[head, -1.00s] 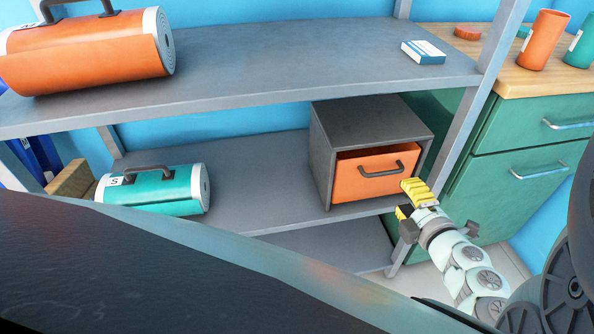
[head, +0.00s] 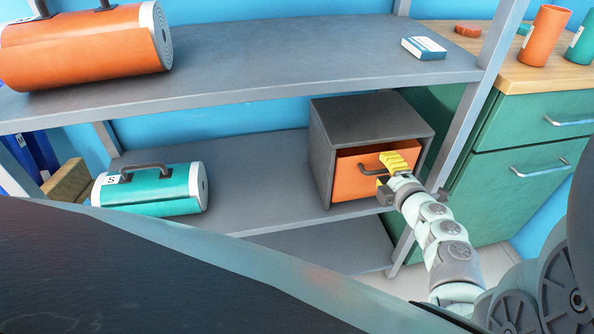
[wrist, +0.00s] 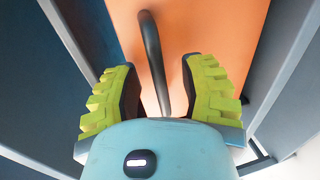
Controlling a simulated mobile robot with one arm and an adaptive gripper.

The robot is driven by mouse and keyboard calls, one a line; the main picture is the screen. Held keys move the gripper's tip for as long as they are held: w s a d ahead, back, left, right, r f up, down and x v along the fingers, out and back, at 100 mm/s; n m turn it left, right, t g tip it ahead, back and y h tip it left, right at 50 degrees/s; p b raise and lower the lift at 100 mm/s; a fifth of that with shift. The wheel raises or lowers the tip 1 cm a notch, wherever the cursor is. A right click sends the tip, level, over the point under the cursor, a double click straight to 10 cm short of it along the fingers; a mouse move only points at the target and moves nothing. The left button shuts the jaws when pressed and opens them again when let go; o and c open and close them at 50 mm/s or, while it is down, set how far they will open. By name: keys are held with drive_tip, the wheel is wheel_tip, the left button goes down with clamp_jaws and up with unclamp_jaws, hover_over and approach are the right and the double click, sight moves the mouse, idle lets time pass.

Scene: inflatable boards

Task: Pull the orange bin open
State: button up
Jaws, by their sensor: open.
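The orange bin (head: 352,182) sits in a dark grey box (head: 365,120) on the middle shelf, its front slightly out of the box. A dark bar handle (head: 362,168) crosses its front. My gripper (head: 388,171) is at the right end of the handle, in front of the bin. In the wrist view my gripper (wrist: 163,95) is open, with the dark handle (wrist: 153,62) between its yellow-green fingers and the orange bin front (wrist: 200,30) behind. The fingers look apart from the handle on both sides.
A teal roll (head: 150,190) lies on the same shelf to the left. An orange roll (head: 85,50) and a small box (head: 424,47) are on the shelf above. A shelf post (head: 470,100) and green cabinet (head: 525,120) stand at the right.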

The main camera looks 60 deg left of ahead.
clamp_jaws()
drive_tip(key=shift+d+f+b, duration=0.3)
drive_tip(key=shift+b, duration=0.8)
drive_tip(key=s+d+f+t+y+b, duration=0.2)
drive_tip(key=d+f+y+b, duration=0.3)
drive_tip(key=b, duration=1.9)
drive_tip(key=shift+s+d+t+y, duration=0.35)
drive_tip(key=shift+t+y, duration=0.25)
drive_tip(key=shift+y, duration=0.5)
drive_tip(key=shift+r+b, duration=0.15)
drive_tip(key=shift+b, duration=0.2)
drive_tip(key=shift+c, duration=0.4)
unclamp_jaws()
drive_tip(key=shift+d, duration=0.1)
